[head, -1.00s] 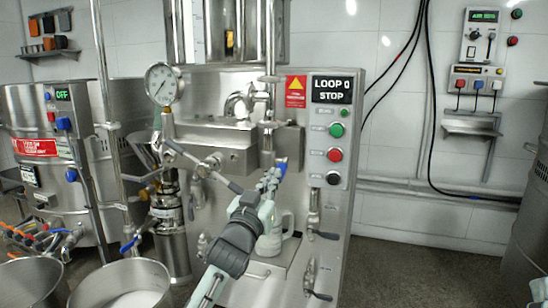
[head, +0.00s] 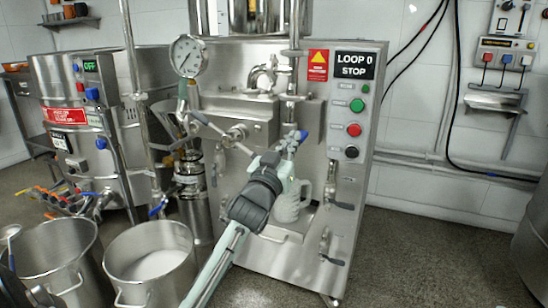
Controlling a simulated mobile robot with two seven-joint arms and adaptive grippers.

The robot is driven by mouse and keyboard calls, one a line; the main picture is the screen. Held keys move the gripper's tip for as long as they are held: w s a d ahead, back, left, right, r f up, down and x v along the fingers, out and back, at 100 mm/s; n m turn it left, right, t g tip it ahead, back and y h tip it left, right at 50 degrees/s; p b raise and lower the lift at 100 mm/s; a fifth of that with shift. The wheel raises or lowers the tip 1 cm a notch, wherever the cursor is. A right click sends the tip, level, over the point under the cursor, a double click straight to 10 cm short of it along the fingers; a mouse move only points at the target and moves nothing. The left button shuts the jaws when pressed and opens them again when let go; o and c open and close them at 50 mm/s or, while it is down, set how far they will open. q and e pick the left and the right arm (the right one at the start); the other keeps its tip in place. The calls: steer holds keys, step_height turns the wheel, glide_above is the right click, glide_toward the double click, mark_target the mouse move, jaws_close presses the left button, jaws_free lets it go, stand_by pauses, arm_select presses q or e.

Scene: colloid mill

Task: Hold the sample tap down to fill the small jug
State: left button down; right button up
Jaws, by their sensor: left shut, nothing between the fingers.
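The sample tap's blue lever end (head: 303,136) shows on the front of the steel mill, below the pipe. My left gripper (head: 290,145) comes up from the lower left, its fingers shut and empty. Its tips overlap the tap just left of and below the blue end; whether they touch it I cannot tell. The small pale grey jug (head: 287,209) stands upright below the tap, its handle to the right. My gripper and wrist hide the tap's spout and part of the jug; its contents are not visible. My right gripper is not in view.
The mill's panel (head: 355,65) reads LOOP 0 STOP, with buttons below. A pressure gauge (head: 187,56) and pipework stand left of the tap. Two steel pots (head: 118,243) (head: 48,232) stand at lower left. The floor (head: 430,250) at right is clear.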

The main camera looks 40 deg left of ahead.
arm_select(q)
steer(key=r+v, duration=0.1)
steer(key=v, duration=0.9)
steer(key=shift+s, duration=0.15)
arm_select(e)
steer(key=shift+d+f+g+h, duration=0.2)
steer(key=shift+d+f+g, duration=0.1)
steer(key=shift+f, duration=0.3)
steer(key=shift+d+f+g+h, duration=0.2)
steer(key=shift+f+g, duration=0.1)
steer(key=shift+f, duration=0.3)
